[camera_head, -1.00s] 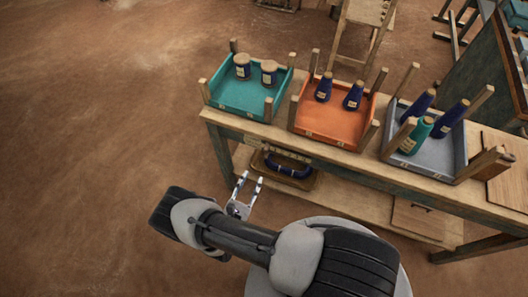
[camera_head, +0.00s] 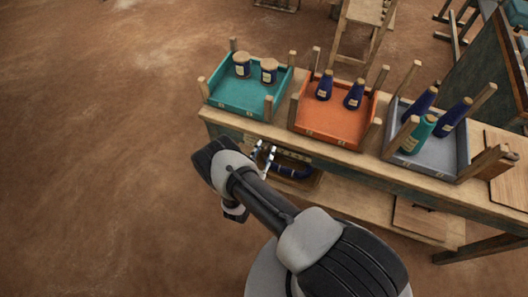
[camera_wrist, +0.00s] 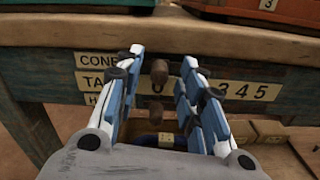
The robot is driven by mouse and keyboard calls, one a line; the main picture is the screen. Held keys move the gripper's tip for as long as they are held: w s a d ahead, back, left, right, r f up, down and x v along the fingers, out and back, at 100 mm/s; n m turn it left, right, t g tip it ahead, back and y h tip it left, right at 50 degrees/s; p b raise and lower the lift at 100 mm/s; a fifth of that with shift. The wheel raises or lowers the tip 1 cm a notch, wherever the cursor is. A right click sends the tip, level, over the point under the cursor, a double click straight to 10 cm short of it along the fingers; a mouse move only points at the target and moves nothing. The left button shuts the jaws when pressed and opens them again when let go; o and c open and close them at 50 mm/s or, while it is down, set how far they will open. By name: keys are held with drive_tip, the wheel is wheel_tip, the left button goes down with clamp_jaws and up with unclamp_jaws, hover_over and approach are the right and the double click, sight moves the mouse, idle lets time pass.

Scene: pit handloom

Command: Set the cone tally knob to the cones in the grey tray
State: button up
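The grey tray (camera_head: 435,160) stands at the right of the bench top. It holds two dark blue cones (camera_head: 420,104) (camera_head: 454,116) and one teal cone (camera_head: 417,135). In the wrist view, small brown wooden pegs (camera_wrist: 159,72) show on the bench front between and behind my fingers; I cannot tell which is the tally knob or where it points. A label plate (camera_wrist: 97,62) reads "CONE TA…", partly hidden. A number strip (camera_wrist: 245,90) shows 0 and 3, 4, 5; the middle is hidden. My gripper (camera_head: 264,149) is open at the bench front, its fingers either side of a peg.
A teal tray (camera_head: 238,100) with two dark spools and an orange tray (camera_head: 330,123) with two blue cones stand on the bench (camera_head: 370,165). Below is a shelf with a basket (camera_head: 300,182) holding something blue. Floor to the left is clear.

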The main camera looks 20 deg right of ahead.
clamp_jaws()
idle(0.3)
idle(0.4)
